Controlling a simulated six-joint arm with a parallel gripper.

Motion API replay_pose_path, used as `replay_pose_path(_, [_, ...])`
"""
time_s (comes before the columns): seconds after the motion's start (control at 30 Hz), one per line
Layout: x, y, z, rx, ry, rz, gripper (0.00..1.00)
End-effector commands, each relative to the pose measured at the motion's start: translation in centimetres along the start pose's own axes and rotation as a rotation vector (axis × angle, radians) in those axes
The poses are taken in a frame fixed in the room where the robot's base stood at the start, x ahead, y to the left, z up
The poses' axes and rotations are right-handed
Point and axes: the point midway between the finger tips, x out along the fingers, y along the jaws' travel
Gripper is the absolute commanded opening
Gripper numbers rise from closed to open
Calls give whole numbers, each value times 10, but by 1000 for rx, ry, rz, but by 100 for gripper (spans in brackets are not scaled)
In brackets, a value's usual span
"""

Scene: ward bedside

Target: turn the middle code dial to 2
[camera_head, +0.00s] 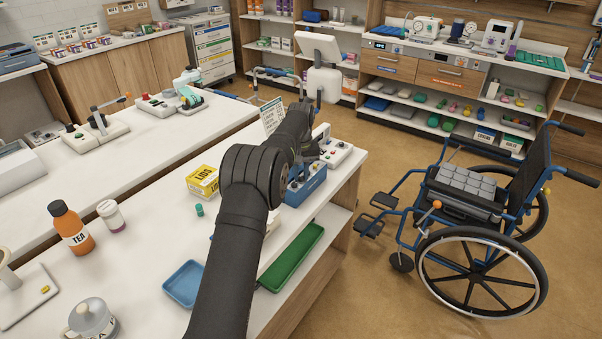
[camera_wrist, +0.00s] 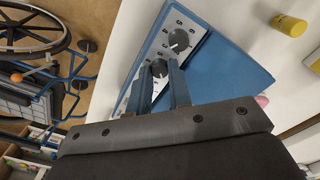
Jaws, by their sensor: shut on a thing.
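The blue code box (camera_head: 309,188) stands on the white counter, partly hidden behind my arm in the head view. In the wrist view the blue box (camera_wrist: 220,75) shows a pale panel with dark round dials and printed numbers. One dial (camera_wrist: 180,40) is clear, with a light pointer mark. The middle dial (camera_wrist: 158,67) sits between the two fingertips of my gripper (camera_wrist: 159,70), which is shut on it. The part of the panel below is mostly covered by the fingers. I cannot read the middle dial's setting. In the head view my gripper is hidden behind my arm.
A yellow LIDS box (camera_head: 203,181), a small teal cap (camera_head: 199,210) and a blue tray (camera_head: 184,283) lie left of my arm. A green tray (camera_head: 292,256) is at right. A control box (camera_head: 334,153) stands just behind. A wheelchair (camera_head: 470,220) stands beyond the counter.

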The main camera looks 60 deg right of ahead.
Motion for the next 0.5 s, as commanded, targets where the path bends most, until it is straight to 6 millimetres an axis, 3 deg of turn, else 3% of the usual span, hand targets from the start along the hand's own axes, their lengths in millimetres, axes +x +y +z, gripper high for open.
replay_pose_path(0.5, [-1, 0, 0, 237, -1, 0, 0])
